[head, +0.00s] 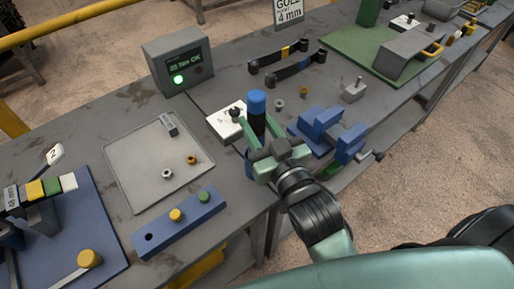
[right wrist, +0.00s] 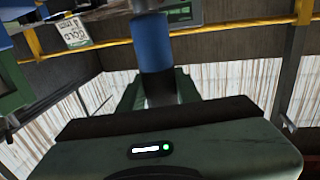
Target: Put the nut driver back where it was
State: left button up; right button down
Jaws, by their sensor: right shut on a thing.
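The nut driver (head: 257,103) has a blue end above a dark lower part and stands roughly upright in my right gripper (head: 264,137). In the right wrist view its blue part (right wrist: 152,45) rises in front of the jaws (right wrist: 158,92). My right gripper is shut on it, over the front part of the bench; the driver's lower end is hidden. A blue block (head: 180,224) at the bench's front edge holds a yellow-topped piece (head: 176,215) and a green-topped piece (head: 204,196), with an empty dark hole (head: 149,237) at its left end. My left gripper is not in view.
A grey tray (head: 125,155) with small nuts lies left of the gripper. A blue vise-like fixture (head: 325,128) stands close on the right. A grey box with a lit green lamp (head: 178,62) stands behind.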

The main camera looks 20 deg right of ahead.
notch_tip(320, 180, down, 6)
jog(key=shift+r, duration=0.2)
jog(key=shift+f, duration=0.35)
jog(key=shift+f+b, duration=0.2)
jog(key=shift+b, duration=0.1)
jog(key=c, duration=1)
grip_release()
jog(key=shift+f, duration=0.1)
jog(key=shift+s, duration=0.1)
